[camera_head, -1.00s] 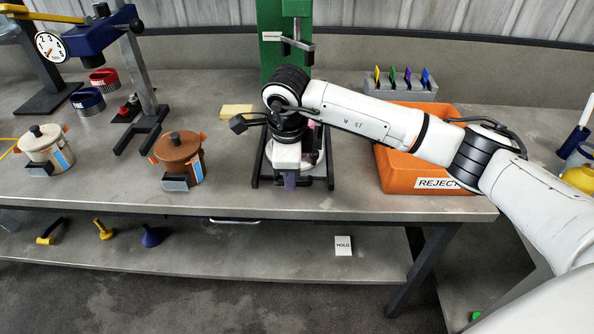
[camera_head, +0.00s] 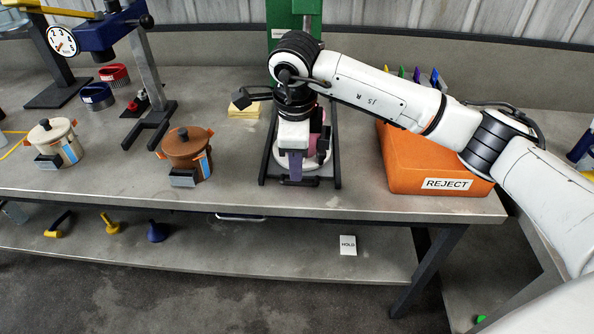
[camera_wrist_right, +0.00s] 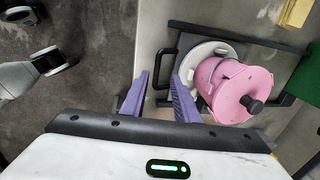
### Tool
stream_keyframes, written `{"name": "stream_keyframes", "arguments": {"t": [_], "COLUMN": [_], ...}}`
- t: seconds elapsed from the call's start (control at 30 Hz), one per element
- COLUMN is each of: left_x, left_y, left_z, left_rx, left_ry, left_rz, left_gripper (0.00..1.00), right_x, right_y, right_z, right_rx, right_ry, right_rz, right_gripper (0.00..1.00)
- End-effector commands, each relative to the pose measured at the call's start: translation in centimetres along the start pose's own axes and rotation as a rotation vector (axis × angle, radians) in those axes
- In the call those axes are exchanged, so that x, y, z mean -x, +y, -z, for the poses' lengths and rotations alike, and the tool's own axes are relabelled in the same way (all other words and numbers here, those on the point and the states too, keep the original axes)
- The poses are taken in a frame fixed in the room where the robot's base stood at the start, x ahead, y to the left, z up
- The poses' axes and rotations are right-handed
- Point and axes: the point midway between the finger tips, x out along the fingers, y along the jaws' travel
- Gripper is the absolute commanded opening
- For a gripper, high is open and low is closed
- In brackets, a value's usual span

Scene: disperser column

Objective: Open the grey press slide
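The press slide shows in the right wrist view as a pale grey round plate (camera_wrist_right: 196,58) in a dark frame with a black bar handle (camera_wrist_right: 157,66). A pink lidded pot (camera_wrist_right: 232,90) stands on the plate. In the head view the plate (camera_head: 318,163) and pot are partly hidden by my right arm. My right gripper (camera_wrist_right: 160,80) has its two purple fingers apart, with the handle bar at or between the fingertips; contact cannot be told. It also shows from above in the head view (camera_head: 295,176), over the front of the frame.
The green press column (camera_head: 283,22) stands behind. An orange REJECT bin (camera_head: 415,165) is at the right. A brown pot (camera_head: 188,150) and a cream pot (camera_head: 52,143) stand left on the bench (camera_head: 230,190). A yellow block (camera_head: 243,110) lies near the press.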

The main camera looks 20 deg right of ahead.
Motion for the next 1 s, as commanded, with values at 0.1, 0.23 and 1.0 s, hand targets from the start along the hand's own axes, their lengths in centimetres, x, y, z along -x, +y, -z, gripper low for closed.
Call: {"name": "stream_keyframes", "arguments": {"t": [0.1,0.23,1.0], "left_x": [-0.1,-0.2,-0.2], "left_y": [0.0,0.1,0.3], "left_z": [-0.2,-0.1,0.2], "left_rx": [-0.001,-0.002,-0.003], "left_ry": [-0.001,0.001,0.006], "left_rz": [-0.001,-0.002,-0.005], "left_gripper": [0.00,0.00,0.00], "right_x": [2.5,4.3,4.6], "right_y": [-0.1,-0.1,1.5], "right_z": [-0.1,0.0,-1.1], "right_rx": [0.000,0.000,0.013], "right_ry": [-0.003,-0.001,-0.041], "right_rz": [0.004,0.002,-0.047], "right_gripper": [0.28,0.28,0.28]}}
